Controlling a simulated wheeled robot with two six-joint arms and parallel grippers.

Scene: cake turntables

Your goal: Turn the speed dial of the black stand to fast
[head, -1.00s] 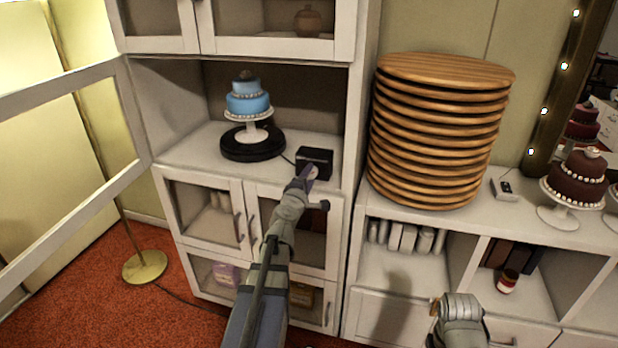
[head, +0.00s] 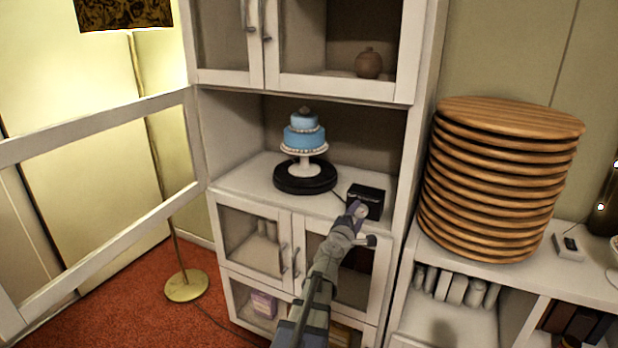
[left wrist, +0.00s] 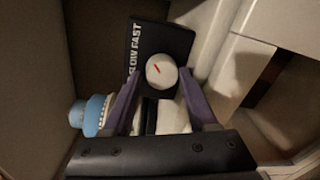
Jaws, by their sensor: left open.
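The black stand is a round black turntable (head: 304,184) on the cabinet shelf, bearing a blue two-tier cake (head: 304,138) on a white pedestal. A black control box (head: 367,194) sits to its right, near the shelf's front edge. In the left wrist view, the box (left wrist: 165,40) shows the words SLOW and FAST beside a round white dial (left wrist: 161,71) with a short red mark. My left gripper (head: 357,209) is open at the box's front. Its purple fingers (left wrist: 160,86) flank the dial in the left wrist view; contact cannot be told. My right gripper is not clearly in view.
The cabinet's side wall (head: 410,160) stands close right of the box, with glass doors (head: 255,240) below the shelf. Wooden boards (head: 500,180) are stacked on the right counter. An open white-framed door (head: 100,190) reaches out at left.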

